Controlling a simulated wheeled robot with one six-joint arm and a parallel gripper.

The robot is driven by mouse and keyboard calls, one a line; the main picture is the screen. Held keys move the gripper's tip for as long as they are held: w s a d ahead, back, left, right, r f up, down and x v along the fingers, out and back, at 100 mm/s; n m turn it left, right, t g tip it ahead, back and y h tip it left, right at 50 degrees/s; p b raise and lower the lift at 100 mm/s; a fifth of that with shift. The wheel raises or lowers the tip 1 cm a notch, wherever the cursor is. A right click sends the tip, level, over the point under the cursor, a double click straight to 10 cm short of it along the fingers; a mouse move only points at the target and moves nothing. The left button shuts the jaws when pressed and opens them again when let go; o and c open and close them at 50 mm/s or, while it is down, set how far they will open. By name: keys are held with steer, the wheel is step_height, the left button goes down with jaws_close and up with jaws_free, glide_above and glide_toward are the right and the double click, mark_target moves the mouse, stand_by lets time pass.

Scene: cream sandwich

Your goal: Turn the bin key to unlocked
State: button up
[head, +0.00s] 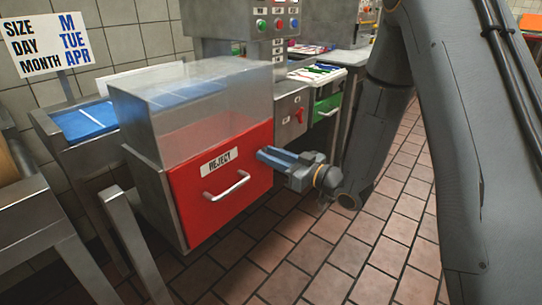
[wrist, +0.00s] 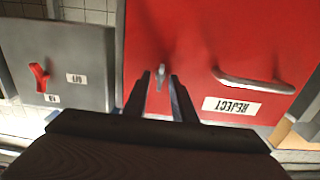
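The red reject bin front (head: 215,190) bears a REJECT label and a metal handle; it also shows upside down in the wrist view (wrist: 210,40). The small metal bin key (wrist: 162,74) stands out from the red front beside the handle in the wrist view. In the head view the key is hidden behind my gripper (head: 262,156), which is at the right part of the red front. In the wrist view my gripper (wrist: 160,84) is open, with one finger on each side of the key and red showing in the gaps. I cannot tell which way the key is turned.
A grey panel with a red switch (head: 299,115) stands right of the bin; the switch also shows in the wrist view (wrist: 39,77). The bin handle (wrist: 250,80) is close to my fingers. A clear cover (head: 190,105) sits above the bin. The tiled floor in front is clear.

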jaws_close()
steer(key=shift+p, duration=0.3)
steer(key=m+p, duration=0.5)
steer(key=m, duration=0.3)
steer(key=m+p, duration=0.6)
steer(key=m, duration=0.2)
steer(key=shift+w+d+f+m, duration=0.15)
steer(key=shift+f+m, duration=0.05)
steer(key=shift+m, duration=0.2)
